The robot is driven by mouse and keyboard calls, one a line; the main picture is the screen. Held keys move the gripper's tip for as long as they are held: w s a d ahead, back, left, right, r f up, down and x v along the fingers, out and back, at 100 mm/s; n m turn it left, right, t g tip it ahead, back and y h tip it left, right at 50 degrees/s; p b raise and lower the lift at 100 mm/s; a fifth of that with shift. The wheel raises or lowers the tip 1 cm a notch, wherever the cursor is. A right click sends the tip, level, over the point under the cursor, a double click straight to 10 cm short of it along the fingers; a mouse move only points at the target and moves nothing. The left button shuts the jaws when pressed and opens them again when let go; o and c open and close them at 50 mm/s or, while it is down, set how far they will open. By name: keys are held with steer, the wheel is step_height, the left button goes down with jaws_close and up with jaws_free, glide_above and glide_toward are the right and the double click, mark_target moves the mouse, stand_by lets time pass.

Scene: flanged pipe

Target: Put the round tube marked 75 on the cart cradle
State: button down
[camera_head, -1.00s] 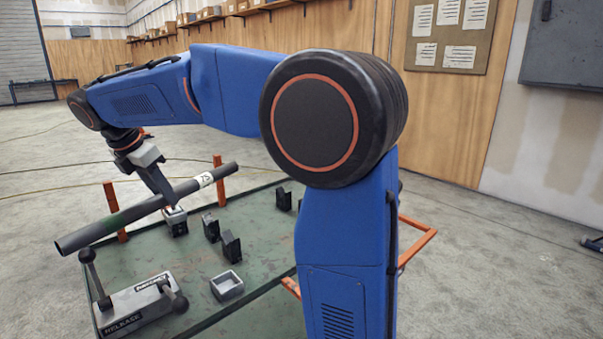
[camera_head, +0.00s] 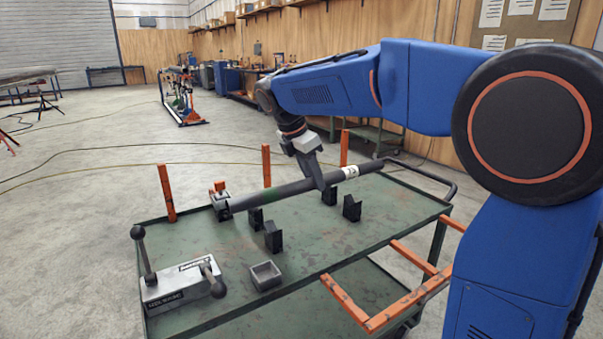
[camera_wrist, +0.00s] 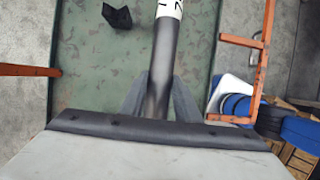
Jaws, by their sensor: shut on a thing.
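The round tube (camera_head: 280,192) is long and dark grey, with a white label (camera_head: 350,172) near its right end. The label's number is too small to read. My gripper (camera_head: 325,186) is shut around the tube's middle. In the wrist view the tube (camera_wrist: 165,62) runs up between my two fingers (camera_wrist: 160,95). The cart (camera_head: 330,238) carries black cradle blocks, including a front left one (camera_head: 273,238) and a front right one (camera_head: 352,208). The tube lies above or just behind these blocks. I cannot tell whether it touches any of them.
A grey box with black-knobbed levers (camera_head: 182,285) and a small open grey tray (camera_head: 266,275) stand at the cart's front left. Orange posts (camera_head: 266,166) rise along the back edge. Orange rails (camera_head: 385,312) project in front.

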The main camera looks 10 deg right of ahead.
steer(key=shift+a+x, duration=0.1)
steer(key=shift+x, duration=0.55)
steer(key=shift+a+x, duration=0.15)
steer(key=shift+x, duration=0.55)
steer(key=shift+s+a+f, duration=0.1)
steer(key=shift+s+f, duration=0.05)
steer(key=shift+f, duration=2.55)
steer(key=shift+f, duration=0.55)
steer(key=c, duration=1.3)
jaws_free()
steer(key=shift+o, duration=0.2)
steer(key=v, duration=1.7)
steer(key=shift+s+a+r, duration=0.1)
steer(key=shift+a+r, duration=0.05)
